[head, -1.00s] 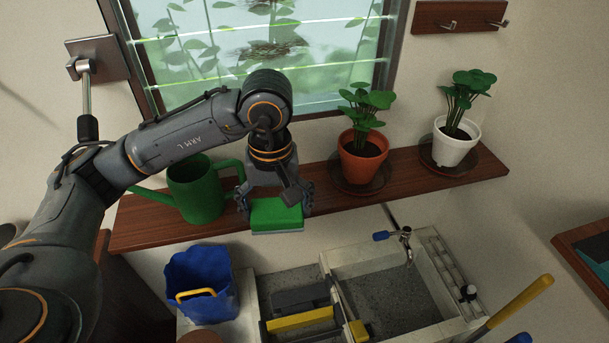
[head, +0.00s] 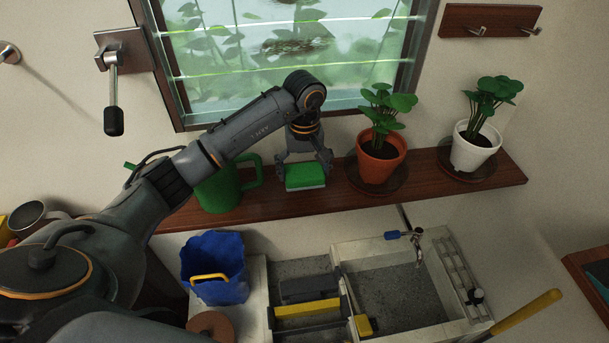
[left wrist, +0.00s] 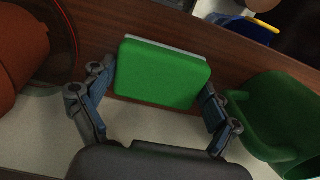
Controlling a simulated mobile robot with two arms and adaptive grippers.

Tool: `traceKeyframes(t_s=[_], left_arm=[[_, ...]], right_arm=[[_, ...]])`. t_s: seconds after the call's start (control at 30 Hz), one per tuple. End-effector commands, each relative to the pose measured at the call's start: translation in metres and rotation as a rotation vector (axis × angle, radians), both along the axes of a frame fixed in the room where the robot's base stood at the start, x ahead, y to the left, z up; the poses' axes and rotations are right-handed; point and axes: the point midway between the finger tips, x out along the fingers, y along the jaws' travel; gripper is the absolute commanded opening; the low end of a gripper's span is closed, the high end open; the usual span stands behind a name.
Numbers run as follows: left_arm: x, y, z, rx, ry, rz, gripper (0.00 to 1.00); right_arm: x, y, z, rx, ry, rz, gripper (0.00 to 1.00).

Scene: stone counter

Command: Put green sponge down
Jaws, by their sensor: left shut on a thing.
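The green sponge (head: 305,176), with a pale layer on one side, is over the wooden shelf (head: 440,187) under the window, between the watering can and the terracotta pot. My left gripper (head: 304,171) has its fingers on both sides of the sponge and is shut on it. The left wrist view shows the sponge (left wrist: 163,75) between the two fingers, with the shelf behind it. I cannot tell whether it touches the shelf. My right gripper is not in view.
A green watering can (head: 218,190) stands left of the sponge and a terracotta pot (head: 382,166) with a plant stands right. A white pot (head: 470,152) is further right. Below are a blue bin (head: 222,262) and a stone sink (head: 395,293) with a tap.

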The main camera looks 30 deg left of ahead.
Motion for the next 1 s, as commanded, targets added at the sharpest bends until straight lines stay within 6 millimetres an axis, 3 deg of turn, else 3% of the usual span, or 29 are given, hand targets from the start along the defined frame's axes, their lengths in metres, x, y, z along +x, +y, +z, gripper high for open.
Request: traceKeyframes(t_s=[0.33,0.77,0.8,0.83,1.0], left_arm=[[0.005,0.001,-0.034,-0.001,0.003,-0.001,0.67],[0.006,0.002,-0.044,0.001,-0.002,-0.002,0.67],[0.006,0.002,-0.042,0.001,-0.002,-0.002,0.95],[0.006,0.002,-0.042,0.001,-0.002,-0.002,1.00],[0.006,0.002,-0.042,0.001,-0.001,-0.001,1.00]], right_arm=[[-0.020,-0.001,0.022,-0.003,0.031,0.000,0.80],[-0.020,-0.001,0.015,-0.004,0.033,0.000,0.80],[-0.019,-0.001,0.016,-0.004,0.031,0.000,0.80],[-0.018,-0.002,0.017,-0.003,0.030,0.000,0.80],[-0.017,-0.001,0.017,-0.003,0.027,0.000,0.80]])
